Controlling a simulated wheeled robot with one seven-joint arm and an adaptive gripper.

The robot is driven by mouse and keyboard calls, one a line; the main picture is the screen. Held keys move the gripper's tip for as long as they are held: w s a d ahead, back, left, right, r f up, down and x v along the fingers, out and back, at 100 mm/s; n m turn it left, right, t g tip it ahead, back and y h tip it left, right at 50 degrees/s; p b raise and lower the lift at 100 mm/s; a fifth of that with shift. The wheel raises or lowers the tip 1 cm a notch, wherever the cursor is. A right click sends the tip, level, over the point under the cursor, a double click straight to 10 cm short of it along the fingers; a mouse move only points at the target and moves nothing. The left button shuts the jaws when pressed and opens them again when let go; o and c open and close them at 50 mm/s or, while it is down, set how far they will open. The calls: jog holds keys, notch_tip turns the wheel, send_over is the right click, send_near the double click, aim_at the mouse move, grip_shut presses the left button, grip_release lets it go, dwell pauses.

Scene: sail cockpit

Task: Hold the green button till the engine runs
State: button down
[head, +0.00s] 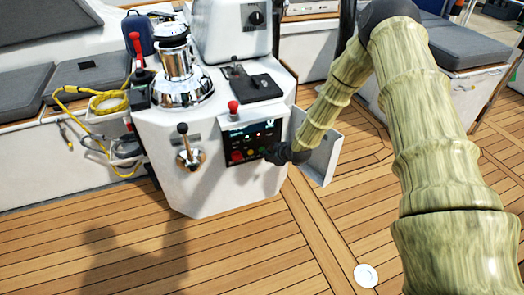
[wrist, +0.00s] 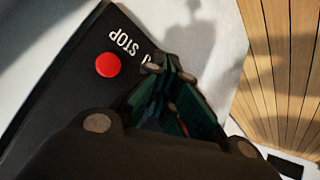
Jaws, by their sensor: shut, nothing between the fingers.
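The dark engine panel (head: 250,140) is set in the front of the white console, with a small lit display at its top right. The green button (head: 264,149) shows as a small spot at the right end, beside my gripper (head: 271,156). In the wrist view the red button (wrist: 108,65) sits by the word STOP, and my shut, empty gripper (wrist: 168,72) is at the panel's edge. The fingers hide the green button there; I cannot tell if they touch it.
An open white flap (head: 320,155) stands just right of the panel, close to my wrist. A red-knobbed lever (head: 233,108) and a chrome lever (head: 187,145) stick out nearby. The wooden deck (head: 230,240) in front is clear.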

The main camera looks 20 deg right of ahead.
jog(key=shift+w, duration=0.45)
dwell(1.2)
jog(key=shift+s, duration=0.1)
jog(key=shift+s+p, duration=0.3)
jog(key=shift+s, duration=0.5)
jog(key=shift+s, duration=0.1)
jog(key=s+p, duration=0.1)
jog(key=s, duration=0.3)
jog(key=shift+s+d+p, duration=0.1)
jog(key=shift+s+p, duration=0.3)
dwell(0.4)
